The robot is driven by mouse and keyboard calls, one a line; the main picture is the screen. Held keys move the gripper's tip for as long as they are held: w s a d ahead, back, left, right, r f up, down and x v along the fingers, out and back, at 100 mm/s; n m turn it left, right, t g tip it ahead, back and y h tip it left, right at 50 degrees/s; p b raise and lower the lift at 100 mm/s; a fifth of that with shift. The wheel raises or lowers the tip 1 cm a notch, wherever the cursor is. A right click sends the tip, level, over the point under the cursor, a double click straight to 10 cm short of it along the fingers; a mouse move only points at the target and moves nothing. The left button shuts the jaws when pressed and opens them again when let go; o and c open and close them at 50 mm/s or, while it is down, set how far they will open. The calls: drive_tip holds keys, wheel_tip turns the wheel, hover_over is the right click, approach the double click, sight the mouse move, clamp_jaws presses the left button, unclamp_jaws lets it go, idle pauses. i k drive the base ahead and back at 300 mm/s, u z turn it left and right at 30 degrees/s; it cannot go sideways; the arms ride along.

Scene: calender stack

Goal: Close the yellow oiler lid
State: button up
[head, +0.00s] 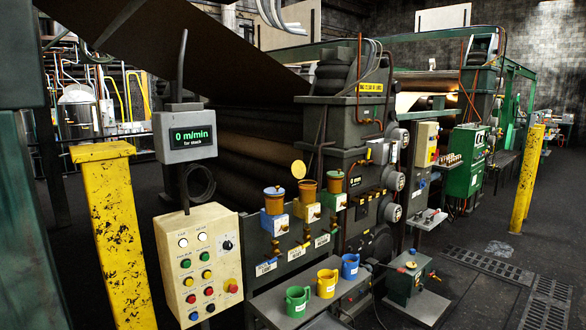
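Three brown oiler cups stand in a row on the grey machine panel in the head view. The middle oiler (307,192) has a round yellow lid (299,169) that stands up behind and above its rim, so it is open. The right oiler (334,184) has a green top that looks shut. My gripper is not in view.
A shelf below holds a green mug (297,301), a yellow mug (326,283) and a blue mug (349,266). A cream button box (198,262) and a yellow post (112,235) stand at the left.

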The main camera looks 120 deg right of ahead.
sight(298, 167)
drive_tip(key=z, duration=3.9)
drive_tip(key=i, duration=1)
drive_tip(key=z, duration=0.1)
